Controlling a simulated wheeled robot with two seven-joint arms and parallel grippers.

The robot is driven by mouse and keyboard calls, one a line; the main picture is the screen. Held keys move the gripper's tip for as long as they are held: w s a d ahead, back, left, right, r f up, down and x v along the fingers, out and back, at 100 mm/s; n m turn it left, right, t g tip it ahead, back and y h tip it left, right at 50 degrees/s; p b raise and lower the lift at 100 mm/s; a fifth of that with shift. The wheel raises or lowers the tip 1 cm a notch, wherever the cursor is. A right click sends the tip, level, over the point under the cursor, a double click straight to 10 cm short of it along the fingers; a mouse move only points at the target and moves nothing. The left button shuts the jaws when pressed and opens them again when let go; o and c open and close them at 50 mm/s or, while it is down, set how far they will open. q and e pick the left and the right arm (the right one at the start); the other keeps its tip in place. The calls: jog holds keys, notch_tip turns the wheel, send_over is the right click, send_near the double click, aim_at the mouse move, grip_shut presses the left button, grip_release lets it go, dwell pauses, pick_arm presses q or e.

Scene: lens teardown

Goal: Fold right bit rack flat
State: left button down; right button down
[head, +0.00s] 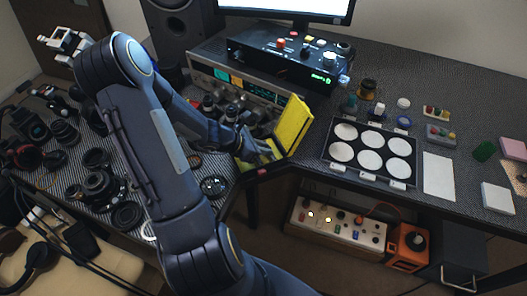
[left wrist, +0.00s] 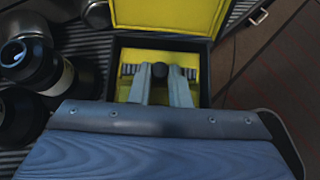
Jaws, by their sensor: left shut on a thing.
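An open case with a yellow-lined lid (head: 293,125) stands at the front edge of the desk. The raised lid (left wrist: 168,14) also shows at the top of the left wrist view. Below it, the case's dark-rimmed tray has a yellow lining (left wrist: 198,90). A grey ridged bit rack (left wrist: 194,69) shows on both sides of my fingers. My left gripper (head: 266,152) reaches into the case. In the left wrist view its fingers (left wrist: 160,75) are shut around a dark rounded piece at the rack. Fingers hide the rack's middle; its exact tilt is unclear. My right gripper is not in view.
Lenses (head: 100,185) crowd the desk on the left. An instrument panel (head: 240,80) stands behind the case. A dark tray with white discs (head: 370,150) lies to the right. Dark lens barrels (left wrist: 30,65) stand close left of the case.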

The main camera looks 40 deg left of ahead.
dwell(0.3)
pick_arm(q)
jog(key=c, duration=1.4)
grip_release()
jog(key=shift+o, duration=0.2)
jog(key=p+v, duration=0.1)
jog(key=v, duration=0.6)
jog(key=shift+s+a+r, duration=0.15)
jog(key=shift+s+r, duration=0.1)
jog(key=shift+s, duration=0.05)
